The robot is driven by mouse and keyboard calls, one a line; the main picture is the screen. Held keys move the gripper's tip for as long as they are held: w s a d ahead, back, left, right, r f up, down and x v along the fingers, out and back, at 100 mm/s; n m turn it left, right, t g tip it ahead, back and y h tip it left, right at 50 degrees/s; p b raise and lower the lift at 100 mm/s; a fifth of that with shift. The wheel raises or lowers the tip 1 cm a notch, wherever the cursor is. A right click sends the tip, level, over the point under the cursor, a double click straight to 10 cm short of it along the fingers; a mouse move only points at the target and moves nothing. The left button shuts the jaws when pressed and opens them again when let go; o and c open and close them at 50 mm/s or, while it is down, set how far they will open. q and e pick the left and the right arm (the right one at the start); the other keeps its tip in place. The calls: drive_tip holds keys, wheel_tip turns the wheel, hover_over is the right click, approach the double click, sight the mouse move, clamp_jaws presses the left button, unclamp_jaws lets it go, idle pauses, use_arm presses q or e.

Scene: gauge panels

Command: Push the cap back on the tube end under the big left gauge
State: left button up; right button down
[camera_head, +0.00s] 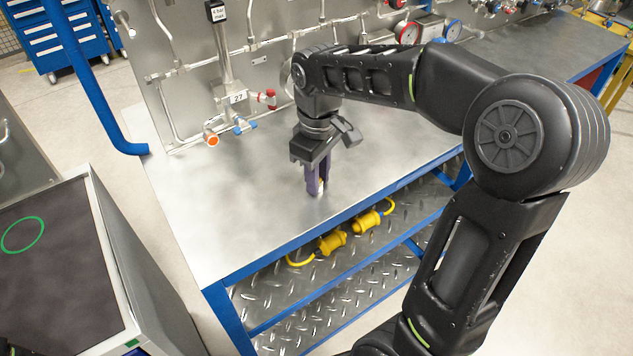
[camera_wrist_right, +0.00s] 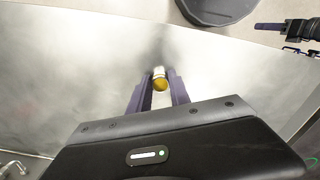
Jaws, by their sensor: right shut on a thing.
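My right gripper (camera_head: 318,187) points down over the front part of the metal bench top, its purple fingers shut on a small cap. In the right wrist view the cap (camera_wrist_right: 160,80) shows white and yellow between the fingertips. The big left gauge is not in view. A dark gripper with a purple finger, seemingly my left one (camera_wrist_right: 275,27), shows at the right wrist view's edge; its jaws are unclear.
The bench top (camera_head: 225,200) is clear around the gripper. Yellow connectors (camera_head: 332,242) lie on the shelf below. A dark-topped cabinet (camera_head: 60,270) stands at the left.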

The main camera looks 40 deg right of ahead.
drive_tip(key=shift+r, duration=0.1)
wheel_tip(320, 180, up, 8)
drive_tip(key=shift+f, duration=0.25)
wheel_tip(320, 180, up, 2)
drive_tip(key=shift+r+p, duration=0.25)
drive_tip(key=shift+p, duration=0.7)
drive_tip(key=shift+f, duration=0.1)
